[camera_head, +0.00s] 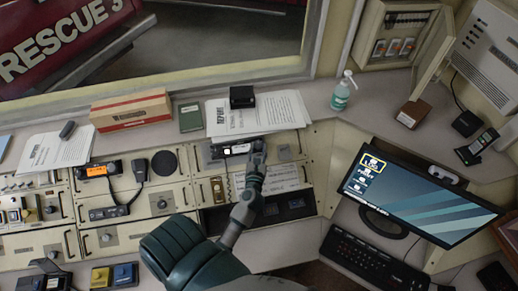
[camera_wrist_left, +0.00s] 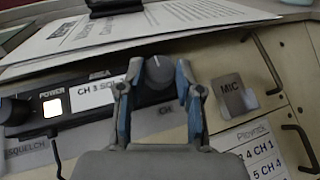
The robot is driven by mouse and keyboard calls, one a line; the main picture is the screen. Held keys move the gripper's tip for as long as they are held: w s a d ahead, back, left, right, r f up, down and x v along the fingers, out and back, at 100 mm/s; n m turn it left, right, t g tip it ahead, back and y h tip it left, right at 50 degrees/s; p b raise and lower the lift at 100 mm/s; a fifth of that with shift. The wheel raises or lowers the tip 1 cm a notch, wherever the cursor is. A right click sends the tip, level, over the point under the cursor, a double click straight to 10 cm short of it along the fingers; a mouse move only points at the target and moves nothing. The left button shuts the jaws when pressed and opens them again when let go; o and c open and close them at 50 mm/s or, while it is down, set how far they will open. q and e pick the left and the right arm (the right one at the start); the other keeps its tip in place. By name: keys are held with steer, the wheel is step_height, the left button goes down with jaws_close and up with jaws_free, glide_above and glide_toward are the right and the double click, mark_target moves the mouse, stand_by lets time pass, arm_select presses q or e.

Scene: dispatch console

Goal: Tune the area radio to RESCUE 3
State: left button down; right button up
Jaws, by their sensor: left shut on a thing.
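The area radio (camera_head: 218,150) is set in the console below the papers. In the wrist view it is a dark panel with a lit POWER button (camera_wrist_left: 52,107) and a white display (camera_wrist_left: 92,98) reading "CH 3 SQ", the rest hidden by a finger. My left gripper (camera_head: 258,148) is at the radio's right end. In the wrist view its fingers (camera_wrist_left: 155,95) are shut on a grey round knob (camera_wrist_left: 158,72) with a white pointer mark near its top. A white card (camera_wrist_left: 262,155) at lower right lists channels, including "4 CH 1" and "5 CH 4". My right gripper is not in view.
A squelch knob (camera_wrist_left: 12,108) and a MIC plate (camera_wrist_left: 235,95) flank the radio knob. Papers (camera_head: 285,108) and a black box (camera_head: 242,97) lie above. A monitor (camera_head: 410,195) stands right. A red vehicle marked "RESCUE 3" (camera_head: 55,45) is behind the window.

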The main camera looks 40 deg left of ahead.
arm_select(q)
steer(key=m+h+p, duration=0.2)
steer(key=p, duration=0.1)
steer(key=m+h+p, duration=0.2)
steer(key=p, duration=0.1)
steer(key=a+m+t+h+p, duration=0.1)
steer(key=m+h+p, duration=0.1)
steer(key=p, duration=0.1)
steer(key=shift+s+a+r+m+p, duration=0.1)
steer(key=shift+s+r+m+p, duration=0.15)
steer(key=shift+m+p, duration=0.15)
steer(key=shift+m+h, duration=0.6)
steer(key=shift+h, duration=0.1)
steer(key=m+h, duration=0.2)
steer(key=m+p, duration=0.1)
steer(key=shift+a+f+g+h, duration=0.1)
steer(key=shift+a+g+h, duration=0.15)
steer(key=shift+g+h, duration=0.15)
steer(key=m+g+h, duration=0.1)
steer(key=m, duration=0.1)
steer(key=m+g+h, duration=0.1)
steer(key=m+h, duration=0.1)
steer(key=shift+a+g, duration=0.2)
steer(key=shift+g, duration=0.1)
steer(key=shift+w+m+h, duration=0.1)
steer(key=shift+m+h, duration=0.3)
steer(key=shift+g, duration=0.3)
